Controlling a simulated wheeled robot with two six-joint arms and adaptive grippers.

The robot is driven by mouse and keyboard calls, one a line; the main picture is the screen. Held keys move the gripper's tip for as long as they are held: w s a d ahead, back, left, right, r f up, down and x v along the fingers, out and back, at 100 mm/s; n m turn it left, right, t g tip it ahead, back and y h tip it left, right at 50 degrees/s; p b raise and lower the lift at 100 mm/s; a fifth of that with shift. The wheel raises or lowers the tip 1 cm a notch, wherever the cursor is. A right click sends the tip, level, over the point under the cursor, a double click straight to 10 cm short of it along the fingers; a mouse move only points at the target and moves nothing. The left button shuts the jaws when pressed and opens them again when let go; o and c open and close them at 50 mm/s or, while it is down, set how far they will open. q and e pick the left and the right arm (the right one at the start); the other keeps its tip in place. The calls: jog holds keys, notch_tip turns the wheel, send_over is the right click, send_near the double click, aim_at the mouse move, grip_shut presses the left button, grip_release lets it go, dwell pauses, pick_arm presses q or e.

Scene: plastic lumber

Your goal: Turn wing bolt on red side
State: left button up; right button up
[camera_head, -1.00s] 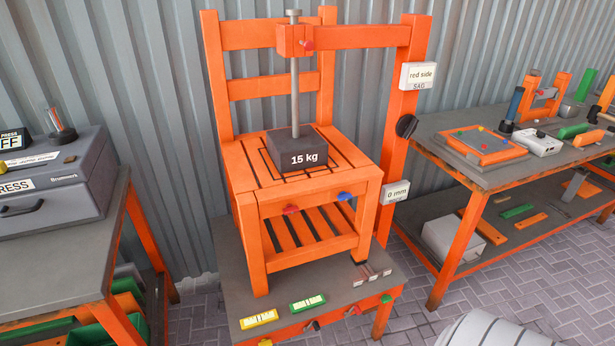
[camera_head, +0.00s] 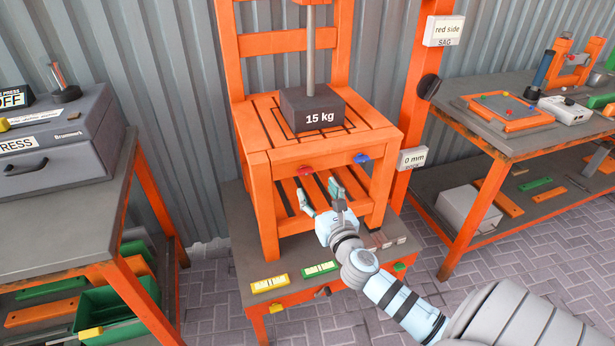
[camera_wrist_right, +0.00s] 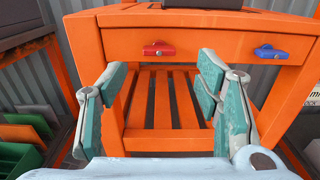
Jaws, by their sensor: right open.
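The red wing bolt (camera_head: 305,171) sits at the left of the orange chair's (camera_head: 252,158) front rail, under the seat. A blue wing bolt (camera_head: 361,158) sits to its right on the same rail. My right gripper (camera_head: 322,192) is open and empty, below and in front of the rail. In the right wrist view the red wing bolt (camera_wrist_right: 159,49) shows above and between the open fingers (camera_wrist_right: 152,92), apart from them. The blue wing bolt (camera_wrist_right: 278,52) is further right. A 15 kg weight (camera_head: 317,111) rests on the seat under a vertical rod. My left gripper is not in view.
The chair stands on a grey-topped stand (camera_head: 240,262) with a yellow block (camera_head: 269,283) and a green block (camera_head: 321,269) at its front. Signs on the orange post read "red side" (camera_head: 444,30) and "0 mm" (camera_head: 412,159). Benches stand on both sides.

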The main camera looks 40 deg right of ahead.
aim_at(306, 173)
jog(key=x, duration=0.7)
jog(key=shift+w+d+b, duration=0.1)
jog(key=shift+w+b, duration=0.25)
jog(key=shift+w, duration=0.05)
jog(key=shift+c, duration=0.4)
jog(key=c, duration=1.1)
jog(key=shift+f, duration=0.1)
